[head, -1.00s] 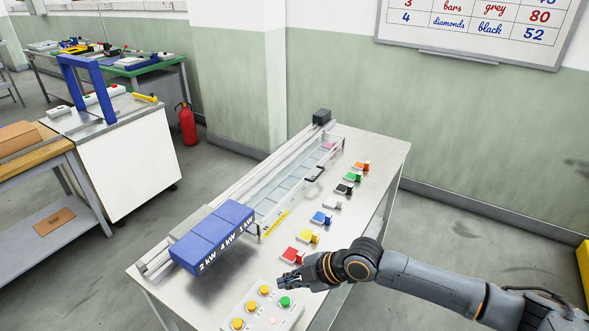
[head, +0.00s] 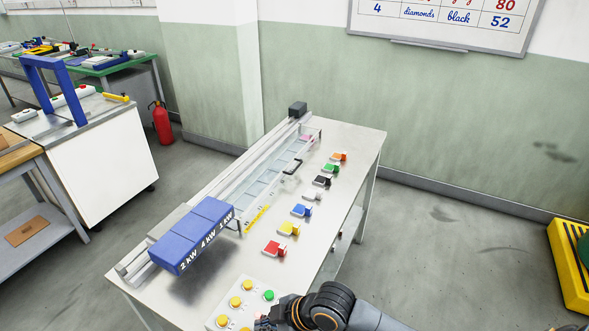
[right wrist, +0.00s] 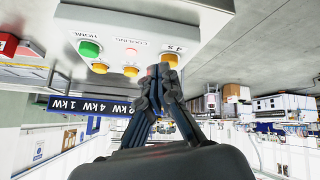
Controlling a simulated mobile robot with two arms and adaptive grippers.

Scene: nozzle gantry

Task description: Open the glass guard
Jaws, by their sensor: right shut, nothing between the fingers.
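The glass guard (head: 262,185) is a clear panel in a thin frame along the gantry on the table, over a row of pale trays. Its black handle (head: 292,167) sits at the right edge, and the guard looks closed. My right gripper (head: 264,322) is at the bottom of the head view, partly cut off, by the button box (head: 217,322) and far from the handle. In the right wrist view my right gripper (right wrist: 163,75) is shut and empty, its tips at or just by a yellow button (right wrist: 173,59); contact is unclear. My left gripper is not in view.
The blue block (head: 205,232) marked 2 kW, 4 kW, 1 kW covers the gantry's near end. Several coloured switches, among them a red one (head: 273,248), line the table (head: 345,185) right of the guard. A yellow stand (head: 566,270) is at far right.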

